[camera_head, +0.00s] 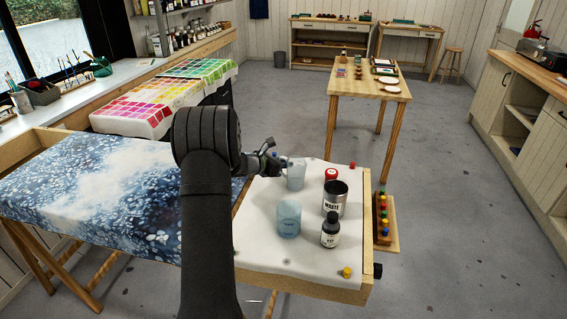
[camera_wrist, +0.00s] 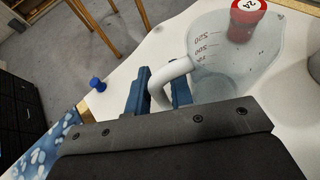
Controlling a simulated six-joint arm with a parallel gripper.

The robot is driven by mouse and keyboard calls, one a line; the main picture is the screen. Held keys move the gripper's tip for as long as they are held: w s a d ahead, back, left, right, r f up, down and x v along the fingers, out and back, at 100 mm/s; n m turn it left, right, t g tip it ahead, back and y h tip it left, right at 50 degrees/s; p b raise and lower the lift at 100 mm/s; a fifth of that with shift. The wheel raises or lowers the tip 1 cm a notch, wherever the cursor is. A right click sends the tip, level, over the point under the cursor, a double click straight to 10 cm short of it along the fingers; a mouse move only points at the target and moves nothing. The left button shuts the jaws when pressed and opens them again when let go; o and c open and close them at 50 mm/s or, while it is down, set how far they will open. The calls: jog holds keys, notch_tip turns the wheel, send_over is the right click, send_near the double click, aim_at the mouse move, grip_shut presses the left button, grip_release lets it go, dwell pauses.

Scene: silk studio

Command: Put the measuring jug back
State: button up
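The clear measuring jug (camera_head: 296,174) is at the back of the white-covered worktable, apparently upright. In the wrist view the jug (camera_wrist: 215,75) shows printed graduation marks and a pale curved handle (camera_wrist: 168,80). My gripper (camera_head: 280,162) reaches it from the left. In the wrist view the blue fingers of my gripper (camera_wrist: 160,92) are on either side of the handle. Whether they press on it is not clear. I cannot tell whether the jug's base touches the cloth.
Close by on the white cloth (camera_head: 260,255) stand a clear bluish beaker (camera_head: 288,221), a metal WASTE cup (camera_head: 335,200), a dark labelled bottle (camera_head: 330,232) and a red-topped item (camera_head: 331,174). Blue patterned fabric (camera_head: 100,190) lies to the left. The cloth's front is mostly clear.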

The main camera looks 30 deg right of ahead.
jog(key=shift+o, duration=0.8)
jog(key=shift+r, duration=0.1)
jog(key=shift+a+r, duration=0.1)
jog(key=shift+r, duration=0.05)
jog(key=v, duration=1.1)
jog(key=shift+a, duration=0.3)
jog(key=shift+r, duration=0.15)
jog(key=x, duration=1.2)
jog(key=shift+s, duration=0.1)
